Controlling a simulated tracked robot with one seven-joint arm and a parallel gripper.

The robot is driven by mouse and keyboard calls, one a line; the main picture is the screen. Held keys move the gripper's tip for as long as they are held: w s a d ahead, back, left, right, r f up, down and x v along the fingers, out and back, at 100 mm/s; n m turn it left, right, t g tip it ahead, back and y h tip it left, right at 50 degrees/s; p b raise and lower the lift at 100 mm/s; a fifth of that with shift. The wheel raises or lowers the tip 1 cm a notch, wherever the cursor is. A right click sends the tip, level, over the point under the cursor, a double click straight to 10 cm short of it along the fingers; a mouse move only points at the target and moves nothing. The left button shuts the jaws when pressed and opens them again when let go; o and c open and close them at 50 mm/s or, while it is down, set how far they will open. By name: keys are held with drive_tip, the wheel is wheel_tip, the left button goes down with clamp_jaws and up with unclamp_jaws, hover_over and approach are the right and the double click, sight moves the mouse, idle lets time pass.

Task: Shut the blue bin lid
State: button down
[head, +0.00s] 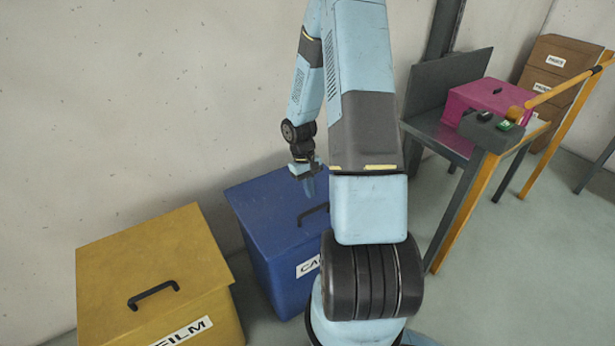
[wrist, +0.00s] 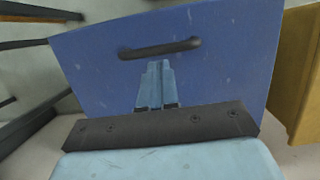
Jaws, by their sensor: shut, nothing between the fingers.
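The blue bin (head: 275,275) stands against the wall, with a white label on its front partly hidden by my arm. Its blue lid (head: 262,205) lies down flat over the bin, and I see no gap along the visible edges. A dark handle (head: 312,214) is on the lid and also shows in the wrist view (wrist: 160,48). In the wrist view the closed fingers (wrist: 160,66) point at the lid below the handle. I cannot tell whether they touch it.
A yellow bin (head: 160,265) labelled FILM, its lid down, stands left of the blue bin. At the right are a grey table (head: 437,131) with a magenta box (head: 492,98), an orange-framed stand (head: 467,205) and brown drawers (head: 550,70). Open floor lies at right.

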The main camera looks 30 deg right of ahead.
sight(313, 209)
drive_tip(key=shift+x, duration=1.8)
